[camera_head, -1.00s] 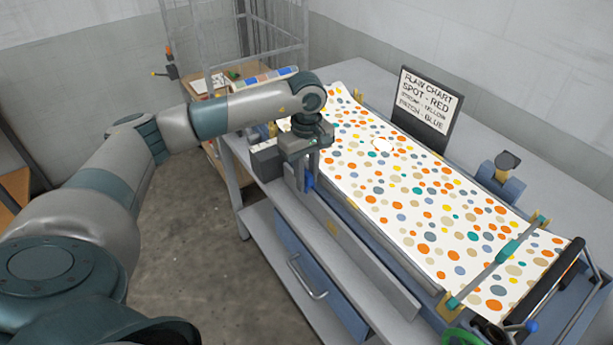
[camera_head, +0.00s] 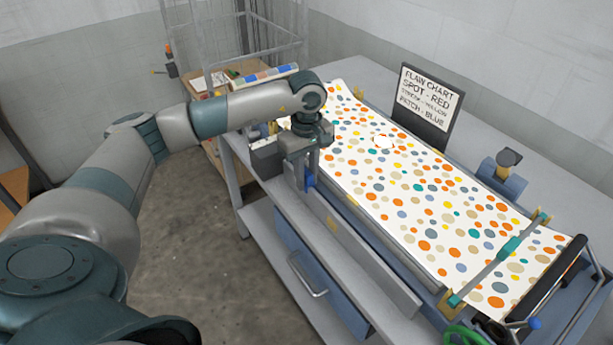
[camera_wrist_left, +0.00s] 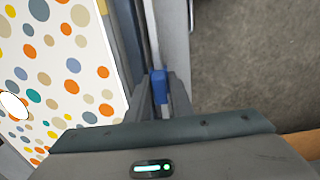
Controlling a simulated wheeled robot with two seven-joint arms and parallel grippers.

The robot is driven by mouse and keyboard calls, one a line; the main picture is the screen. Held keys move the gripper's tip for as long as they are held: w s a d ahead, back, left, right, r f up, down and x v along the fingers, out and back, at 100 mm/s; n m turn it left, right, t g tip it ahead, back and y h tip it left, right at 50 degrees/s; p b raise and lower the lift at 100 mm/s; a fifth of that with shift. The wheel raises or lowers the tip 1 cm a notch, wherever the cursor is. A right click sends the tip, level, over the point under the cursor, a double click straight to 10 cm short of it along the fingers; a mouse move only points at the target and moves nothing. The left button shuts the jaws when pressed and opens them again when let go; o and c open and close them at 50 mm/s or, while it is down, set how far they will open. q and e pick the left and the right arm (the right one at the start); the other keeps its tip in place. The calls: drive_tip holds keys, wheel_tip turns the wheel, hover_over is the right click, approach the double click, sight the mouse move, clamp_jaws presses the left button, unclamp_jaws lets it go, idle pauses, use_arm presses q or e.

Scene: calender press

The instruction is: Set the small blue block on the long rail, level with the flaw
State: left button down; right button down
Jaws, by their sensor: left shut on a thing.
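The small blue block (camera_head: 309,181) is between the fingers of my left gripper (camera_head: 307,178), which is shut on it. In the left wrist view the block (camera_wrist_left: 159,84) shows at the fingertips, over the long grey rail (camera_wrist_left: 175,40). In the head view the rail (camera_head: 378,270) runs along the near side of the dotted sheet (camera_head: 440,215). I cannot tell whether the block touches the rail. The flaw appears as a blank white oval (camera_head: 384,142) in the sheet; it also shows in the left wrist view (camera_wrist_left: 14,105). My right gripper is out of view.
A flaw chart sign (camera_head: 429,104) stands behind the sheet. A crossbar with a teal sleeve (camera_head: 509,248) and a black roller (camera_head: 557,275) are at the right end. A grey box (camera_head: 267,158) sits left of my gripper.

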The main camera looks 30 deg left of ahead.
use_arm(q)
drive_tip(key=shift+f, duration=0.2)
drive_tip(key=c, duration=1.5)
unclamp_jaws()
drive_tip(key=shift+r, duration=0.1)
drive_tip(key=shift+r+b, duration=0.3)
drive_tip(key=shift+r, duration=0.1)
drive_tip(key=shift+r+b, duration=1.95)
drive_tip(key=shift+r, duration=6.3)
